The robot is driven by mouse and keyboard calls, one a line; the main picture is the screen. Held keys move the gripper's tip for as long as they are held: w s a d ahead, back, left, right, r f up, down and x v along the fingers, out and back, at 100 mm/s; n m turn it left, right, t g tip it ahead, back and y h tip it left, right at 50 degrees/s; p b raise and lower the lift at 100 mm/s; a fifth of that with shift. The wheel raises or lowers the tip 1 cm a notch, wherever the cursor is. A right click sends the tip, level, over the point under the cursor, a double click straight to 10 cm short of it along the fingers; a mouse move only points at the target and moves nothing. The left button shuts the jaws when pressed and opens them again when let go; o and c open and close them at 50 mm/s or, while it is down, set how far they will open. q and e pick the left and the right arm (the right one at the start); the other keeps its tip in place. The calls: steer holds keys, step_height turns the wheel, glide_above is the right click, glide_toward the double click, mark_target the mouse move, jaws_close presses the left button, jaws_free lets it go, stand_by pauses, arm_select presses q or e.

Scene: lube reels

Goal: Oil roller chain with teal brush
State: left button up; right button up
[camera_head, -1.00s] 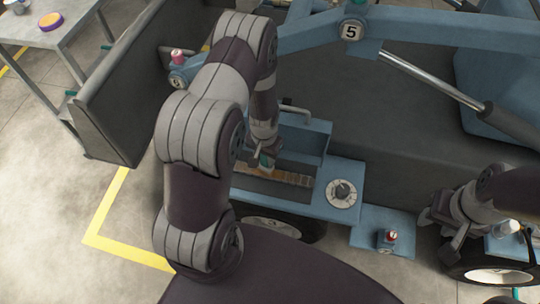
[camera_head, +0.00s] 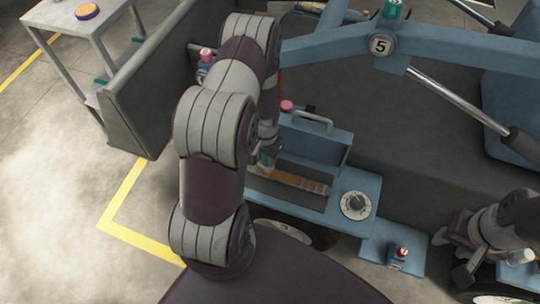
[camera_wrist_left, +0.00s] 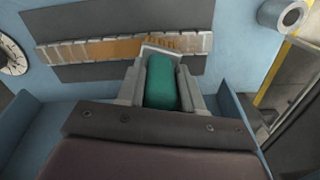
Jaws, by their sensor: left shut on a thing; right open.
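My left gripper (camera_wrist_left: 161,80) is shut on the teal brush (camera_wrist_left: 160,84), whose teal handle sits between the fingers in the left wrist view. The brush's pale ferrule and brown bristles point at the roller chain (camera_wrist_left: 92,48) and overlap its lower edge there; I cannot tell how firmly they touch. The chain is a row of pale links with a brown, oily-looking middle stretch. In the head view the chain (camera_head: 300,182) lies in a dark slot on the blue machine, with the left gripper (camera_head: 266,165) over its left end. My right gripper (camera_head: 458,257) is open and empty at the right.
A round dial (camera_head: 355,205) sits right of the chain. A small red-topped fitting (camera_head: 401,254) stands on a lower blue ledge. A handle (camera_head: 311,121) rises behind the chain.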

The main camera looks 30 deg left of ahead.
arm_select(q)
steer(key=shift+s+a+p, duration=0.1)
steer(key=shift+s+a, duration=0.1)
steer(key=shift+a, duration=0.7)
steer(key=shift+s+a+p, duration=0.1)
steer(key=shift+s+a, duration=0.15)
steer(key=shift+a, duration=0.6)
steer(key=shift+s+a+p, duration=0.1)
steer(key=shift+s+a, duration=0.1)
steer(key=shift+a, duration=0.7)
step_height(320, 180, up, 7)
steer(key=p, duration=0.6)
steer(key=shift+r+p, duration=0.15)
steer(key=shift+p, duration=0.15)
